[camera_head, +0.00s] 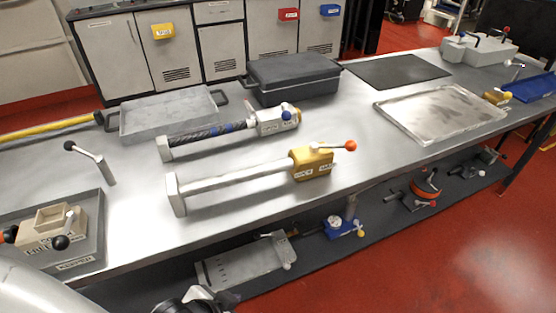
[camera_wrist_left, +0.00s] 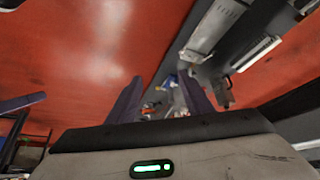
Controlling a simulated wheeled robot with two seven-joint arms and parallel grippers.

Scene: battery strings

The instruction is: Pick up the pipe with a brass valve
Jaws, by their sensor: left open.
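A pipe with a brass valve (camera_head: 312,163) lies on the steel workbench (camera_head: 345,200), near its front edge. Its grey tube (camera_head: 235,179) runs left to a pale end flange (camera_head: 176,195). The valve has a lever with an orange-red ball at its right end. In the left wrist view, my left gripper (camera_wrist_left: 160,78) has two dark fingers spread apart with nothing between them. That view faces the red floor and the lower shelf, and I cannot make out the brass valve pipe there. My right gripper is not in view.
Just behind lies a similar pipe with dark wrapping and a grey valve (camera_head: 270,122). A grey tray with a fixture (camera_head: 92,255) is at front left. The bench is clear right of the valve.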

